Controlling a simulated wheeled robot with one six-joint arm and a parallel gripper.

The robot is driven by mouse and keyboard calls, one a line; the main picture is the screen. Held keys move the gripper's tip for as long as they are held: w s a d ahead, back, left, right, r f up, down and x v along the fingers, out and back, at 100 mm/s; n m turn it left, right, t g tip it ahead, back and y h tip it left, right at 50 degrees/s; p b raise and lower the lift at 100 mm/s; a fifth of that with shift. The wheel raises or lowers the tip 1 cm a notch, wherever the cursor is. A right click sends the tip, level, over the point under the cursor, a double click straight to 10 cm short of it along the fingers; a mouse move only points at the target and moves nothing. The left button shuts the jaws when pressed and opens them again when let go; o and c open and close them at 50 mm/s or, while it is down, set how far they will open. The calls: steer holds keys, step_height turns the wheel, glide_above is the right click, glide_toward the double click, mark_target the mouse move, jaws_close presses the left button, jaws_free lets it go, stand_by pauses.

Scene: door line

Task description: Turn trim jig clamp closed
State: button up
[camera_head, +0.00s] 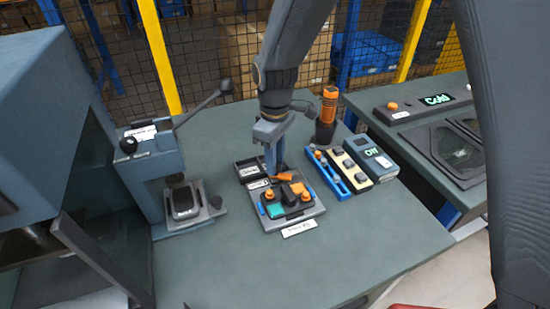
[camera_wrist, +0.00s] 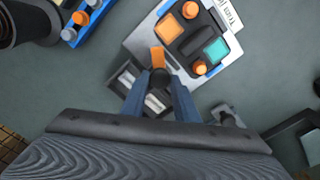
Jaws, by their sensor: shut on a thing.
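The trim jig (camera_head: 265,222) is a grey plate on the bench with a dark part, orange knobs, an orange block and a teal block on it. It also shows at the top of the wrist view (camera_wrist: 140,42). Its clamp handle (camera_head: 286,177) is orange, at the jig's back edge, and shows in the wrist view (camera_wrist: 158,56) with a dark part below it. My gripper (camera_head: 275,172) points down over that edge. In the wrist view its fingers (camera_wrist: 159,78) are shut on the clamp handle. The fingers hide part of the handle and its pivot.
A black two-part bin (camera_head: 247,170) stands close behind the jig. A lever press (camera_head: 150,170) stands to the left. A blue tray (camera_head: 335,180), a box reading "Off" (camera_head: 370,158) and an orange-handled tool (camera_head: 328,105) are to the right. The front of the bench is clear.

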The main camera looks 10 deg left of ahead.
steer(key=m+p, duration=0.1)
steer(key=m, duration=0.4)
steer(key=shift+r+m, duration=0.1)
steer(key=shift+m, duration=0.2)
steer(key=m+p, duration=0.1)
steer(key=m, duration=0.4)
steer(key=shift+w, duration=0.1)
steer(key=shift+p, duration=0.3)
steer(key=o, duration=1.1)
steer(key=shift+c, duration=0.2)
step_height(320, 180, up, 8)
steer(key=b, duration=0.2)
steer(key=shift+d, duration=0.1)
